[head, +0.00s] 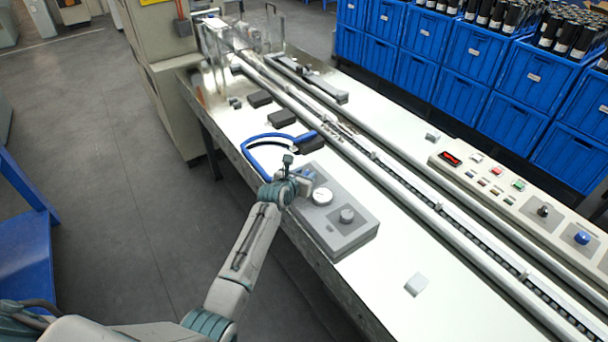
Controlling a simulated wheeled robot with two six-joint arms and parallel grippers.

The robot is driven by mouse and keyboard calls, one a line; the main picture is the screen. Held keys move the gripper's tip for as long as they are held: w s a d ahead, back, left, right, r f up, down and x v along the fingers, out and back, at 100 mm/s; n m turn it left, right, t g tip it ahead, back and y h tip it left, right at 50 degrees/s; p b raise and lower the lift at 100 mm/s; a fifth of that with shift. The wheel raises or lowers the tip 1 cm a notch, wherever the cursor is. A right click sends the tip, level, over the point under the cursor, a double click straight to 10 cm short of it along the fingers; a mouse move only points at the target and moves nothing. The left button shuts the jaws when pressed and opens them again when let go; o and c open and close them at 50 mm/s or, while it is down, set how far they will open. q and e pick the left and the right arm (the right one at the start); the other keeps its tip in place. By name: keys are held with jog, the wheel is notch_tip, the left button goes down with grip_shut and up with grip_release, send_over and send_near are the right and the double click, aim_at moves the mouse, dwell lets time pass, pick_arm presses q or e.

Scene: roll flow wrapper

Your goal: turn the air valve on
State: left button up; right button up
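A grey air unit (355,239) sits on the white table near its left edge. A blue hose (251,146) loops over the table just beyond the unit. My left gripper (301,181) is at the unit's far left end, close to the gauge and short of the knob. Its fingers are small and overlap the fittings there, so I cannot tell if they are open or touching anything. The valve part behind the gripper is partly hidden. My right gripper is out of view.
A long conveyor rail (375,165) runs diagonally right of the unit. A control panel (500,192) with several buttons lies beyond it. Blue crates (470,60) of dark cylinders line the back right. The table in front of the unit is mostly clear, with a small white block (416,285).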

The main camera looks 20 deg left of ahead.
pick_arm(q)
jog(key=shift+c, duration=0.4)
grip_shut()
